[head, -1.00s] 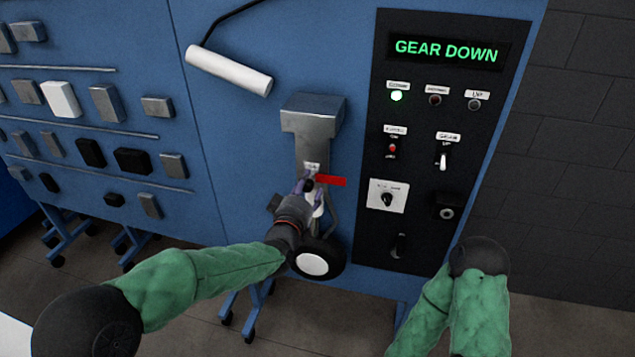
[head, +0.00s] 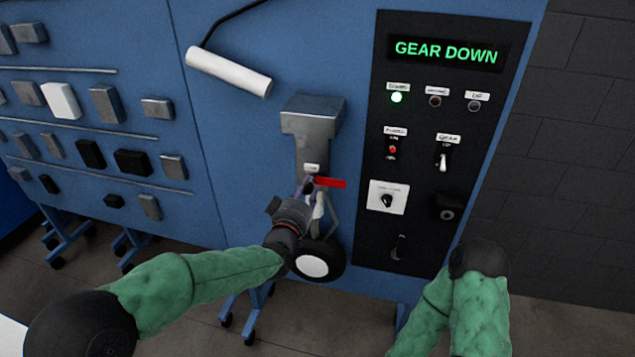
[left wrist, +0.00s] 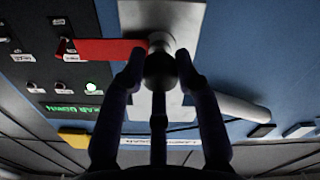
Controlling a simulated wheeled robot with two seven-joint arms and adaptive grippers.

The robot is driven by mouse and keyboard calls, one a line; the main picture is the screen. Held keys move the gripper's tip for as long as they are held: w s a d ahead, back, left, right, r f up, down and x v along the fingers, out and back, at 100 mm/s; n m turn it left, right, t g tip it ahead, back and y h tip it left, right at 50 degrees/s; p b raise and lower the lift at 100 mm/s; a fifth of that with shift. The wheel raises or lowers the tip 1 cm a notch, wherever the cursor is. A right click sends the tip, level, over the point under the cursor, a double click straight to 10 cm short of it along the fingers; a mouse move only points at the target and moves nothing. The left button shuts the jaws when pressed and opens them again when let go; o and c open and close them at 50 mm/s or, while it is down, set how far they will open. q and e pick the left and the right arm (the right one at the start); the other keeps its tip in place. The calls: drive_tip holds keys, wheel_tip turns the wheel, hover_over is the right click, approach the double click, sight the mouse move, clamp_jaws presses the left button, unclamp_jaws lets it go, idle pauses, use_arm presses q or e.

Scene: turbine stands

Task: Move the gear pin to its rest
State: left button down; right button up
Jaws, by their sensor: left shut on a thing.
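The gear pin shows as a dark round head (left wrist: 160,70) with a red tag (head: 331,183) at the landing gear leg. The red tag also shows in the left wrist view (left wrist: 100,50), reaching out to the left. My left gripper (head: 308,187) is at the leg, just above the wheel. In the left wrist view its fingers (left wrist: 160,75) are shut on the pin's head, one on each side. The pin's shaft is hidden, so I cannot tell how deep it sits. My right arm is low at the right; its gripper is not in view.
The grey gear housing (head: 312,118) hangs above on the blue panel, and the wheel (head: 318,260) is below. A black control panel (head: 425,238) with a "GEAR DOWN" display is at the right. A white lamp tube (head: 229,71) is above left. Blocks on rails fill the left panel.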

use_arm(q)
drive_tip(key=shift+s+a, duration=0.15)
drive_tip(key=shift+s, duration=0.3)
drive_tip(key=b+v, duration=0.2)
drive_tip(key=v, duration=0.4)
drive_tip(key=shift+s, duration=0.25)
idle(0.7)
